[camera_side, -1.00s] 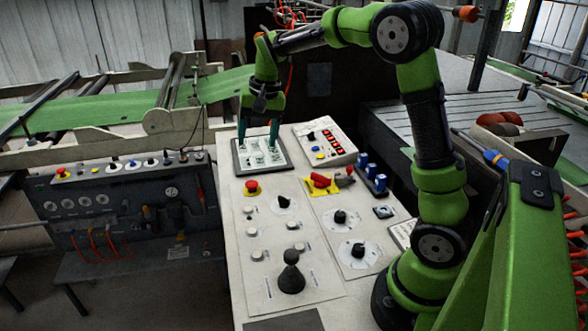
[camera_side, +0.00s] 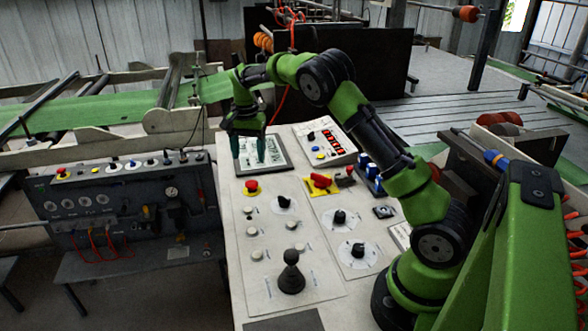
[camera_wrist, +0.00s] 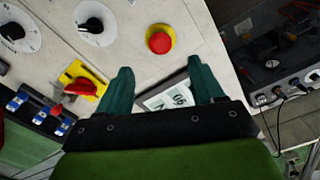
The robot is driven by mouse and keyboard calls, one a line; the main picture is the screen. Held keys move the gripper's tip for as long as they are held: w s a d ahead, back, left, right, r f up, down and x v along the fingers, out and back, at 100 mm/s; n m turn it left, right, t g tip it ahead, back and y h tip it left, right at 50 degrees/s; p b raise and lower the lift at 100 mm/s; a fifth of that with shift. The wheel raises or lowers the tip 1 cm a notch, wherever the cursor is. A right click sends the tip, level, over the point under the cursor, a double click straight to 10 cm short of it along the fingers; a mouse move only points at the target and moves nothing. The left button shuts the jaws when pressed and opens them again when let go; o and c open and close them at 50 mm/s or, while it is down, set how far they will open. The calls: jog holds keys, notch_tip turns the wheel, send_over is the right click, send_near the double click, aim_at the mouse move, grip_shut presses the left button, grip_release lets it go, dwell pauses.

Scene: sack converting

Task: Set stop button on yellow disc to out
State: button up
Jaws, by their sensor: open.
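The stop button (camera_side: 251,187) is a red mushroom head on a yellow disc, on the upper left of the pale control panel. It also shows in the wrist view (camera_wrist: 160,41), at the top beyond my fingertips. Whether the head sits pressed in or out I cannot tell. My gripper (camera_side: 248,164) points down with its two teal fingers spread, above the panel and a little behind the button. In the wrist view the open fingers (camera_wrist: 160,80) are empty, and the button lies ahead of the gap between them, apart from both.
A red handle on a yellow plate (camera_side: 319,183) sits right of the button. Black knobs (camera_side: 340,216) and a black joystick (camera_side: 291,274) stand nearer the front. A framed display (camera_side: 277,156) lies behind the gripper. A white box with red displays (camera_side: 325,144) is beside it.

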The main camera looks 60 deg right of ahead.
aim_at(251, 183)
notch_tip(251, 183, down, 9)
jog(key=shift+r, duration=0.1)
dwell(0.3)
